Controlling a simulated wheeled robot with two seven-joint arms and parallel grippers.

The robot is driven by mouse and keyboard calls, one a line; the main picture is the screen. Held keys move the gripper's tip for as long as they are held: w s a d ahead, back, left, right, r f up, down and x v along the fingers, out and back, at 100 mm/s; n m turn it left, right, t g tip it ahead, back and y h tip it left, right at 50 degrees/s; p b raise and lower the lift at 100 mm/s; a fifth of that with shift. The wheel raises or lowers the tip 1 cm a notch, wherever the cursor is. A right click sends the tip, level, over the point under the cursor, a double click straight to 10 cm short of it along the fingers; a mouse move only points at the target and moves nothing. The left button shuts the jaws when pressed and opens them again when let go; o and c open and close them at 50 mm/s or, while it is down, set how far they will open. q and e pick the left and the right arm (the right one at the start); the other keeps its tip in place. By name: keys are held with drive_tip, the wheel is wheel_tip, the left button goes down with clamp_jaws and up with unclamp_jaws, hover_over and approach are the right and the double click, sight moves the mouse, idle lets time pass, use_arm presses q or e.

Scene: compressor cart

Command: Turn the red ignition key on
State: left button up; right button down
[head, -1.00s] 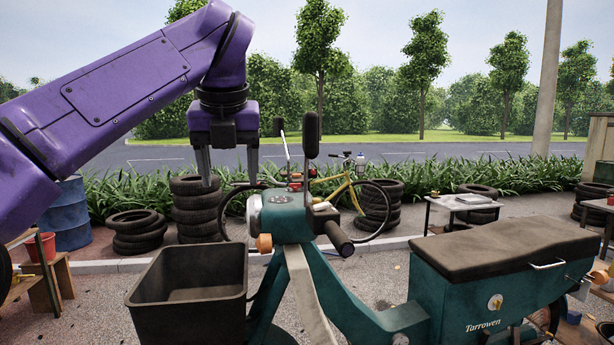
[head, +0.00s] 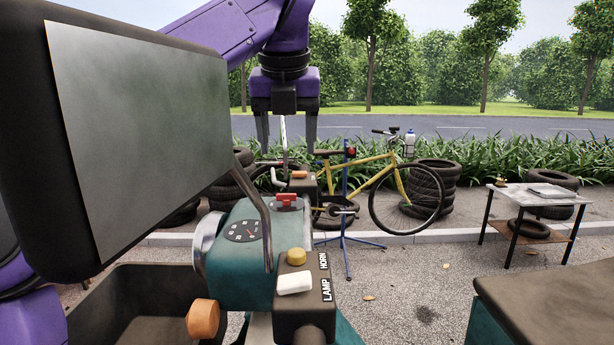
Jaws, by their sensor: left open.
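The red ignition key (head: 287,199) sits on top of the teal console (head: 240,262), behind a round gauge (head: 242,231). It shows as a small red piece on a grey plate; its exact turn angle is too small to tell. My left gripper (head: 287,150) points down with its two dark fingers apart. It appears above and beyond the key in the picture, not touching it. A thin light stem shows between the fingers; I cannot tell its depth. My right gripper is not in view.
A large mirror (head: 140,130) fills the near left and hides part of my left arm. Its stem rises beside the key. A switch box (head: 303,290) with yellow and white buttons is in front. An orange knob (head: 203,318) and a dark bin (head: 125,305) are lower left.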

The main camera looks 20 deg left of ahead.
sight(286, 196)
use_arm(q)
drive_tip(key=f, duration=0.2)
drive_tip(key=f+b, duration=0.1)
drive_tip(key=f, duration=0.1)
drive_tip(key=a+f+b, duration=0.1)
drive_tip(key=f, duration=0.1)
drive_tip(key=shift+s+a, duration=0.1)
drive_tip(key=shift+s, duration=0.25)
drive_tip(key=w+f, duration=0.3)
drive_tip(key=shift+w+a+f, duration=0.25)
drive_tip(key=shift+w+a, duration=0.05)
drive_tip(key=shift+s+r, duration=0.25)
drive_tip(key=shift+s, duration=0.5)
drive_tip(key=c, duration=0.5)
drive_tip(key=shift+d, duration=0.1)
drive_tip(key=c, duration=0.6)
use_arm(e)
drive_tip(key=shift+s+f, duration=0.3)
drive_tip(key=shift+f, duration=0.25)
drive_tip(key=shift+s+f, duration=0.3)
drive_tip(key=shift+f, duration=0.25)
